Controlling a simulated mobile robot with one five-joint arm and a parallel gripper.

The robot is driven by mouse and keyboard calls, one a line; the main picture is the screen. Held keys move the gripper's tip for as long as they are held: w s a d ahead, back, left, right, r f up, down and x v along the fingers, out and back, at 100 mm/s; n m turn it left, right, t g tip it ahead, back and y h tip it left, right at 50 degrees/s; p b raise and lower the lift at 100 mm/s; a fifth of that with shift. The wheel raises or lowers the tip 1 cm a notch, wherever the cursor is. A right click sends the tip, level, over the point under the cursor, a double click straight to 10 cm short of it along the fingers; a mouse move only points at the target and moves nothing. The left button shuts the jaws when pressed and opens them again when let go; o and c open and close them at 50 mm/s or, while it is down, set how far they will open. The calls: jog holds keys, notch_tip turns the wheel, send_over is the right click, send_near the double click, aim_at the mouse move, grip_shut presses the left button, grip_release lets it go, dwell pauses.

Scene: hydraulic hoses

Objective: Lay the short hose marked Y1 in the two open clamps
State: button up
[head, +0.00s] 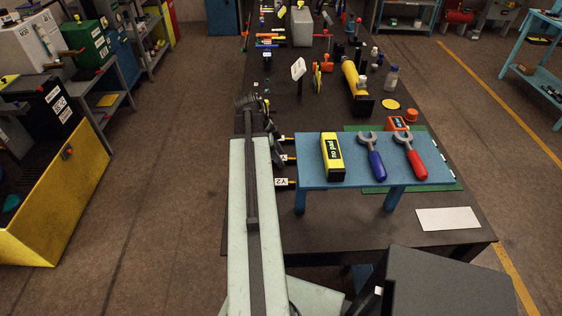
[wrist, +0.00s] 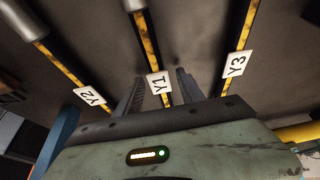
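In the wrist view, the hose Y1 (wrist: 147,40) is a thin yellow-and-black striped length with a grey cylindrical end and a white tag (wrist: 158,83) reading Y1. It runs between the two dark fingers of my gripper (wrist: 160,78), which stand apart with a gap on each side of the tag. In the head view, the middle of three tags (head: 288,158) shows beside my arm, left of the blue stand. My arm hides part of the hoses there. I cannot make out the two open clamps in either view.
Similar hoses Y2 (wrist: 60,65) and Y3 (wrist: 245,25) lie on either side of Y1. The blue stand (head: 310,183) is close to the right, carrying a yellow box (head: 332,156) and two wrenches (head: 374,160). Many small items crowd the far bench.

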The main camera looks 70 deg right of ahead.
grip_shut()
notch_tip(320, 180, up, 10)
jog(key=p, duration=1)
